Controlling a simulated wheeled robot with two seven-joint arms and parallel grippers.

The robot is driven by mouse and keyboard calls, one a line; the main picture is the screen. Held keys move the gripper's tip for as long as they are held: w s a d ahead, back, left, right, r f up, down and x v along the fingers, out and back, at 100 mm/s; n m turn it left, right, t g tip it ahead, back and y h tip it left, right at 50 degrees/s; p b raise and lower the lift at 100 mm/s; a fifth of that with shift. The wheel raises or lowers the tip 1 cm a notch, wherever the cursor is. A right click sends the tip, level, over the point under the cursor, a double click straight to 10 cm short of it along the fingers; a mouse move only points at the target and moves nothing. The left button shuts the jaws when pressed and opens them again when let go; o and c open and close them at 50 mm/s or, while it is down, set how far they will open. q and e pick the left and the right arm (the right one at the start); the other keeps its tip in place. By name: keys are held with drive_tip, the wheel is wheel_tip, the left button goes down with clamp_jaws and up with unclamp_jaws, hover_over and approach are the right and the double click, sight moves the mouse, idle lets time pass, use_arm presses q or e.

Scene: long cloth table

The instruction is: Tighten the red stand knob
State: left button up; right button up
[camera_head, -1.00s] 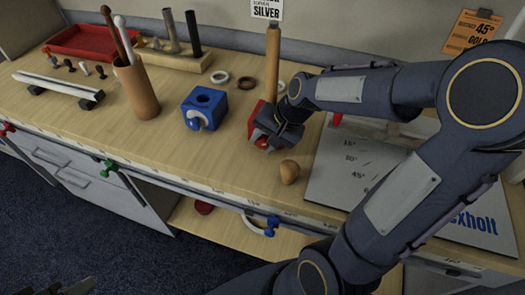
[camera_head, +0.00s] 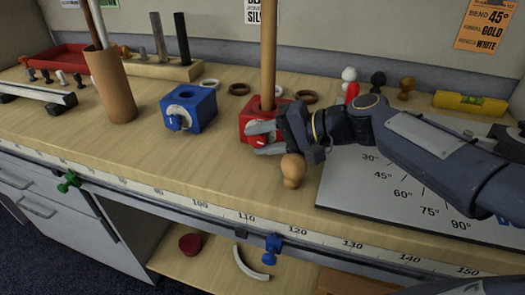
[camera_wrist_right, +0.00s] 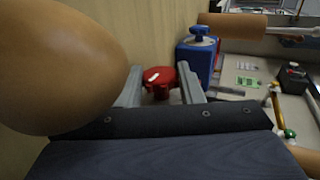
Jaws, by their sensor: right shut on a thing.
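The red stand (camera_head: 253,108) is a block on the table with a tall wooden rod (camera_head: 268,50) upright in it. My right gripper (camera_head: 264,139) reaches in from the right at the front of the stand. Its two grey fingers are shut on the red stand knob, one on either side of it. In the right wrist view the red knob (camera_wrist_right: 161,85), with a white mark on top, sits between the fingertips. In the head view fingers hide most of the knob. My left gripper is not in view.
A blue stand (camera_head: 203,108) with a grey-and-blue knob stands left. A wooden knob-shaped piece (camera_head: 292,170) is close in front of my right gripper. An angle-marked plate (camera_head: 365,185) lies right, under my arm. A brown cup (camera_head: 112,90) holds rods. Bare table lies front left.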

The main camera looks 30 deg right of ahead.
idle(0.4)
drive_tip(key=o, duration=1)
